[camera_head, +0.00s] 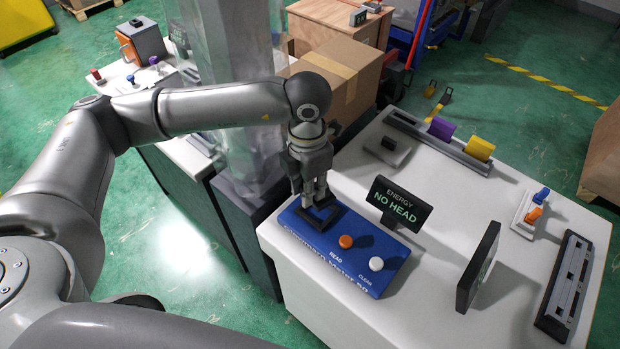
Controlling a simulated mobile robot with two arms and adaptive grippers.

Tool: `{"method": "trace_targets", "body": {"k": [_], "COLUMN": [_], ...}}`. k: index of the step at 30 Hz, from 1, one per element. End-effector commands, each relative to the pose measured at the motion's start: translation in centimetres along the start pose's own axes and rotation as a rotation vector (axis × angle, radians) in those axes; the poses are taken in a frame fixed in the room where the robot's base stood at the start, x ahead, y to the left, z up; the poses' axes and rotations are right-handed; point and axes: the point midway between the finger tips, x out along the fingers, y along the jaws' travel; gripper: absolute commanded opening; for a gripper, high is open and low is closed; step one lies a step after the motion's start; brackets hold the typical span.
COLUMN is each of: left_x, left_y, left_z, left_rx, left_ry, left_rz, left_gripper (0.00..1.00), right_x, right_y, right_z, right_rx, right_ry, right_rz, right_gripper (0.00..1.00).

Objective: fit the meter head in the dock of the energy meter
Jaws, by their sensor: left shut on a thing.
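The energy meter (388,277) is a blue box at the front left of the white table, with an orange READ button (345,241) and a white CLEAR button (376,263). Its sign (399,203) reads "ENERGY NO HEAD". The dock (330,216) is a dark frame at the box's left end. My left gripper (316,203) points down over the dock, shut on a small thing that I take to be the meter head. It is mostly hidden by the fingers, and I cannot tell whether it touches the dock. My right gripper is not in view.
A black upright panel (478,267) stands right of the meter. A rack (437,142) with purple and yellow pieces lies along the back edge. A black slotted strip (566,287) and a small switch plate (529,213) are at the right.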

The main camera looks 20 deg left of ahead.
Motion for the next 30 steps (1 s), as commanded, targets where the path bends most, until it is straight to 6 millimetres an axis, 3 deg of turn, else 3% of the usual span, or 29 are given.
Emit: {"method": "trace_targets", "body": {"k": [3,9,22,30], "left_x": [-0.1,-0.1,0.0,1.2], "left_y": [0.2,0.3,0.3,0.3], "left_z": [0.4,0.7,0.7,0.7], "left_rx": [-0.146,-0.254,-0.258,-0.258], "left_ry": [-0.001,-0.004,-0.004,-0.002], "left_rz": [0.005,0.007,0.007,0.007], "left_gripper": [0.00,0.00,0.00,0.00], "right_x": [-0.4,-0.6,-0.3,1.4], "right_y": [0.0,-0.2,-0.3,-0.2], "right_z": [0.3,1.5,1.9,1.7], "right_rx": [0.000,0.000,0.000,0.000], "right_ry": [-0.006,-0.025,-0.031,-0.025], "right_rz": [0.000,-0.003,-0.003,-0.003], "right_gripper": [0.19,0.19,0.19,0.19]}}
